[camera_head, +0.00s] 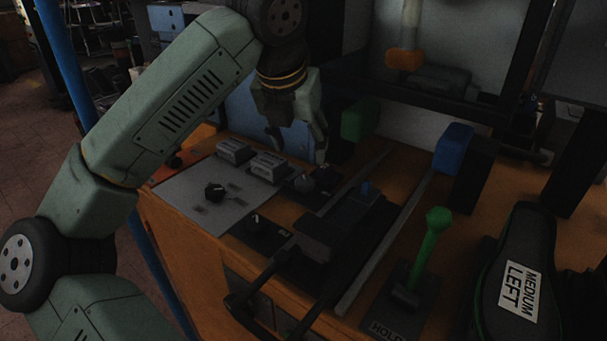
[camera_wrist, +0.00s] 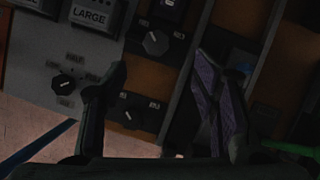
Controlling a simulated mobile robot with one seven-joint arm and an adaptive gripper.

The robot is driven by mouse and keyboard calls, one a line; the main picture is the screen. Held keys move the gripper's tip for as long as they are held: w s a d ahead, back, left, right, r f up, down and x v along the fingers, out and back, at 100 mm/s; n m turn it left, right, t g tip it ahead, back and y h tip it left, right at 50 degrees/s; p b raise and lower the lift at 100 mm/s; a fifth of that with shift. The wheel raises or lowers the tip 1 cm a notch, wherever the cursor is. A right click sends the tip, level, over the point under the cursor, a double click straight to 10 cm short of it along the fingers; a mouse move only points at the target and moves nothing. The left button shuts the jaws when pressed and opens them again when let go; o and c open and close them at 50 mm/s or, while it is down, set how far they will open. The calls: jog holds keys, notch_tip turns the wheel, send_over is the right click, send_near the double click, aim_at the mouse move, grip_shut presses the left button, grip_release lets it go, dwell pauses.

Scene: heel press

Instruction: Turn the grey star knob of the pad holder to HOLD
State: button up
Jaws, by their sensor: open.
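A grey knob (camera_head: 325,175) stands on a dark plate near the middle of the bench, beside a second dark knob (camera_head: 303,183). In the wrist view a round dark-grey knob (camera_wrist: 156,42) with a pale mark sits on a labelled black plate, slightly beyond my fingertips. Its label is too dim to read, so I cannot tell its setting. My gripper (camera_head: 298,143) is open and empty above and behind these knobs. Its two fingers also show spread apart in the wrist view (camera_wrist: 163,72).
A black knob (camera_head: 214,192) sits on the grey panel, with another (camera_head: 256,218) on a plate nearby. A green block (camera_head: 360,120), a green lever (camera_head: 430,245), a blue block (camera_head: 453,148) and a black shoe (camera_head: 518,275) stand rightward.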

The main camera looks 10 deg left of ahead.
aim_at(305, 181)
jog(key=x, duration=0.3)
jog(key=p+x, duration=0.1)
jog(key=x, duration=0.3)
jog(key=p+x, duration=0.1)
jog(key=x, duration=0.2)
jog(key=shift+a+f, duration=0.25)
jog(key=shift+f, duration=0.2)
jog(key=c, duration=1.2)
